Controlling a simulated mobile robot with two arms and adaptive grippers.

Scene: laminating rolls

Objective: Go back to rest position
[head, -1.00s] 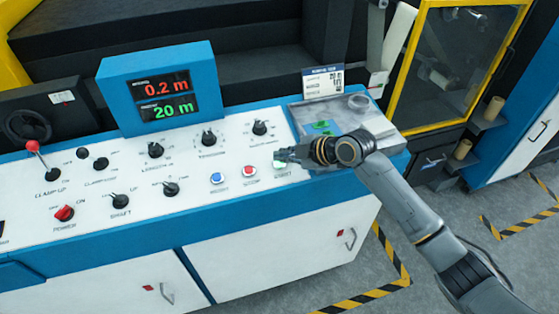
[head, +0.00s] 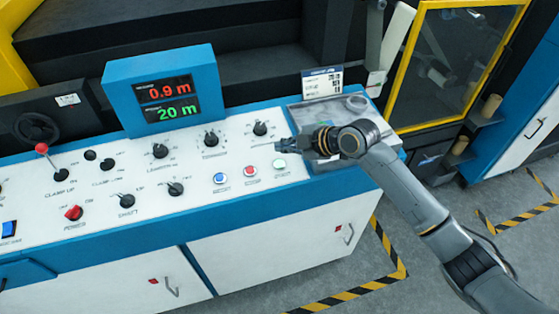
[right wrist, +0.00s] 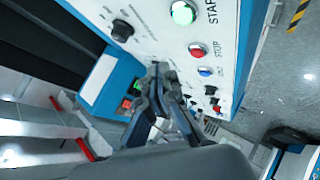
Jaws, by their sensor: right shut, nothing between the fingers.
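My right gripper (head: 282,146) is shut and empty. It hovers above the right end of the white control panel (head: 100,222), beyond the green button (head: 280,164) and apart from it. In the right wrist view its closed fingers (right wrist: 158,75) point toward the panel, and the green START button (right wrist: 183,12) is lit. The red STOP button (right wrist: 196,51) and the blue button (right wrist: 205,71) are beside it. My left gripper is not in view.
A grey tray (head: 303,118) with a ring-shaped item (head: 357,102) lies partly behind my right arm. A small sign (head: 322,84) stands at its back. Several black knobs and a red-topped lever (head: 42,149) stick up from the panel. Floor at the right is open.

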